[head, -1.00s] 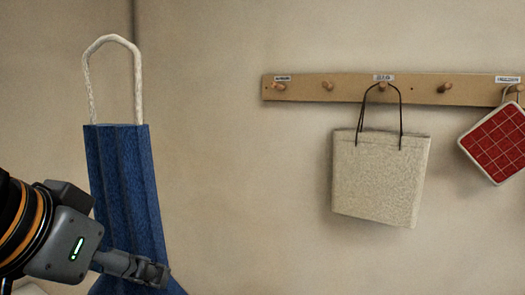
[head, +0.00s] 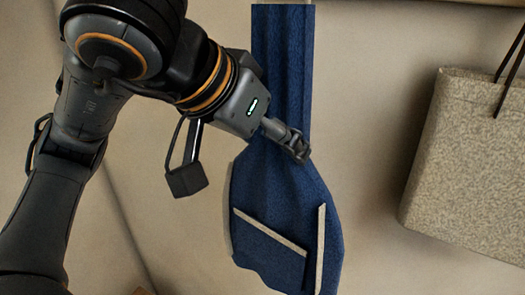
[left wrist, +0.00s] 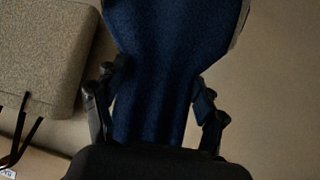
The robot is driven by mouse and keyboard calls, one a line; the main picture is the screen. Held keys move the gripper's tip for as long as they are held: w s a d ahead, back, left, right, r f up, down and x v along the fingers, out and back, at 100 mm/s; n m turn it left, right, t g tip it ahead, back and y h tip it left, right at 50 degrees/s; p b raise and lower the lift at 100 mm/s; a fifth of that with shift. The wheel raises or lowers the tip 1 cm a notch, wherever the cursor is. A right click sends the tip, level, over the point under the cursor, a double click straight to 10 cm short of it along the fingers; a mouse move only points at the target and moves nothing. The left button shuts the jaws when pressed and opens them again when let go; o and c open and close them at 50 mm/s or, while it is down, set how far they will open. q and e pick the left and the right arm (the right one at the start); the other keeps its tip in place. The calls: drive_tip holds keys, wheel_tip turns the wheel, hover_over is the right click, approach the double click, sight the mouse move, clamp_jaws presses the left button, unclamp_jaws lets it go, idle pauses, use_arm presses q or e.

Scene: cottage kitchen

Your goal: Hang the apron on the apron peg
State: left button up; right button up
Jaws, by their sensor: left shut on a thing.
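The blue apron (head: 280,200) hangs upright in the head view, its cream-trimmed pocket low on the front. My left gripper (head: 298,148) is shut on the apron, gathering the cloth at its narrow upper part. In the left wrist view the apron (left wrist: 165,60) runs down between the two fingers (left wrist: 158,105), its cloth bunched there. The apron's neck loop is above the top edge of the head view. The apron peg is out of sight, so I cannot tell how the loop lies to it. My right gripper is not in view.
A beige bag (head: 460,160) with dark handles hangs on the right, apart from the apron; it also shows in the left wrist view (left wrist: 45,55). Only the lower edge of the wooden peg rail (head: 385,2) shows at the top. Bare wall lies between apron and bag.

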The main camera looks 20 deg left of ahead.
use_arm(q)
drive_tip(key=shift+w+d, duration=0.3)
drive_tip(key=shift+w, duration=0.1)
drive_tip(key=shift+w+r, duration=0.1)
drive_tip(key=shift+w, duration=0.75)
drive_tip(key=w+f, duration=0.1)
drive_tip(key=w, duration=0.6)
drive_tip(key=shift+w+f, duration=0.15)
drive_tip(key=shift+f, duration=0.25)
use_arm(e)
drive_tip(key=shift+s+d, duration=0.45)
use_arm(q)
drive_tip(key=o, duration=1.4)
drive_tip(key=shift+o, duration=0.2)
